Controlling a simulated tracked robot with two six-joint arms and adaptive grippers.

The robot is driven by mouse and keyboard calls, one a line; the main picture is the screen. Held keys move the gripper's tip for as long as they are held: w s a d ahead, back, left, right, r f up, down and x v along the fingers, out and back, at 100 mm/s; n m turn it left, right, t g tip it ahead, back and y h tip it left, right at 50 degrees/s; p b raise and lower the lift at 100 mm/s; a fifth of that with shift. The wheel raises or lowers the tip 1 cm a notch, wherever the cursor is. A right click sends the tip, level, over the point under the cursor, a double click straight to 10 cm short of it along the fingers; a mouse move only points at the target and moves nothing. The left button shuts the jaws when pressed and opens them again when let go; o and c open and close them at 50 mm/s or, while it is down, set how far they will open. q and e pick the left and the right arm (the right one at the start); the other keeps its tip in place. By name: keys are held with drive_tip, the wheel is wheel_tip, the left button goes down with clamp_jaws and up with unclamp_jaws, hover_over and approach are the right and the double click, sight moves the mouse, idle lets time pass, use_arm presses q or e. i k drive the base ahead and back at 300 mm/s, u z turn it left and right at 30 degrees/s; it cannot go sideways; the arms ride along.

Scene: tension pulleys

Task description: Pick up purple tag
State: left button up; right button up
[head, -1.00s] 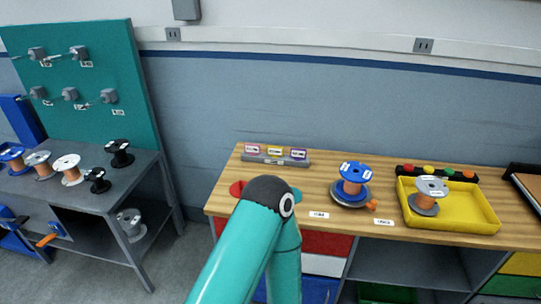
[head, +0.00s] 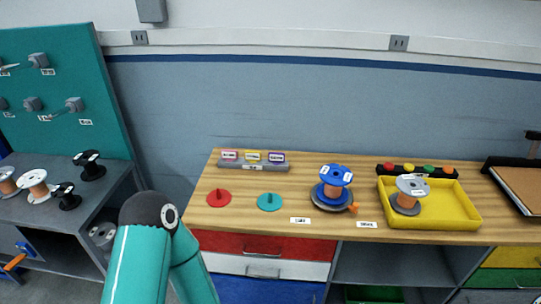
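The purple tag (head: 277,157) has a white label face and a purple border. It stands at the right end of a grey holder (head: 253,167) at the back left of the wooden bench. A yellow tag (head: 253,156) and a pink tag (head: 230,155) stand in the same holder to its left. Neither of my grippers shows in the head view. Only teal links and a dark joint of one of my arms rise from the bottom edge, left of the bench.
A red disc (head: 219,198) and a teal disc (head: 270,201) with upright handles lie in front of the holder. A blue spool (head: 337,175) stands right of them. A yellow tray (head: 460,204) holds a grey-topped spool (head: 411,186). A dark shelf with several spools stands left.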

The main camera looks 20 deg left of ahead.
sight(276, 158)
drive_tip(key=i, duration=0.85)
